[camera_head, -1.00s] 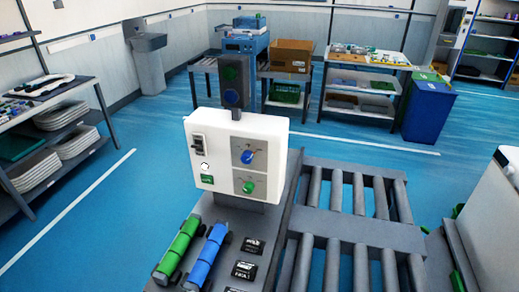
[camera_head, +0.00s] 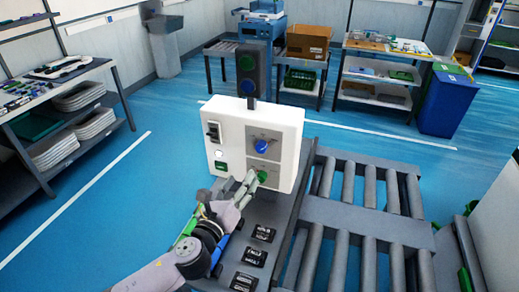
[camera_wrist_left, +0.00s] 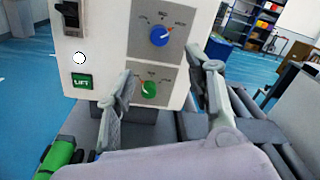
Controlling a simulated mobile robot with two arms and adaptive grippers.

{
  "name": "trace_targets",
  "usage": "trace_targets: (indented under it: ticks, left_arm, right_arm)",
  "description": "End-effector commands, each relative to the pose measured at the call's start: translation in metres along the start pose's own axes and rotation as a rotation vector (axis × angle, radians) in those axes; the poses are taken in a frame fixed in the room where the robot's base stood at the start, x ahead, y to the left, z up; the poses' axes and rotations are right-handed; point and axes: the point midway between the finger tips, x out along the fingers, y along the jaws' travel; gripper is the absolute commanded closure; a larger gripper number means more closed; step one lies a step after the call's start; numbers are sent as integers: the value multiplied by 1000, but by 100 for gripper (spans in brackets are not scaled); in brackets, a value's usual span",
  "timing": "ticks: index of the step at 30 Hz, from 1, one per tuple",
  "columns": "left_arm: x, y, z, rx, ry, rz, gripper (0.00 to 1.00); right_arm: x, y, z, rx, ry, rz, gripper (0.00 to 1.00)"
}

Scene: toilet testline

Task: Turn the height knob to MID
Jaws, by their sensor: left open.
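A white control box (camera_head: 231,125) stands on a grey bench and also fills the upper left of the left wrist view (camera_wrist_left: 103,45). Its face has a blue knob (camera_head: 262,146) on an upper grey plate and a green knob (camera_head: 262,177) on a lower one. The dial labels are too small to read surely. My left gripper (camera_head: 252,184) is open, its fingers in front of the lower plate. The green knob (camera_wrist_left: 149,89) shows between them, nearer the left finger. My right gripper is not in view.
The box also has a black switch (camera_head: 213,131) and a green button (camera_head: 221,166) at its left. A dark signal post (camera_head: 248,72) rises behind it. Green and blue cylinders lie partly hidden under my left arm. A roller conveyor (camera_head: 362,232) lies to the right.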

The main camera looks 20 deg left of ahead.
Motion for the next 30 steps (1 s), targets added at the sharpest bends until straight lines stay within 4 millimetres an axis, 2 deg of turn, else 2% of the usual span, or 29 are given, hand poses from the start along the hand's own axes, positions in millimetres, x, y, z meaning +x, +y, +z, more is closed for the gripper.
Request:
trace_targets:
  ticks: [3, 9, 18, 24, 30]
  left_arm:
    - [27, -1, 4, -2, -4, 2, 51]
    - [67, -1, 3, -5, -2, 2, 51]
    - [119, 0, 2, -7, -1, 3, 51]
    - [138, 1, 0, -5, 0, 3, 51]
    - [142, 1, 0, -5, 0, 2, 51]
  right_arm:
    - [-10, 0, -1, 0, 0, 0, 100]
    - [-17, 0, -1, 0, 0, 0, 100]
    - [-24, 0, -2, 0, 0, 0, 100]
    - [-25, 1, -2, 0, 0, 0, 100]
    - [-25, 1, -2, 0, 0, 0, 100]
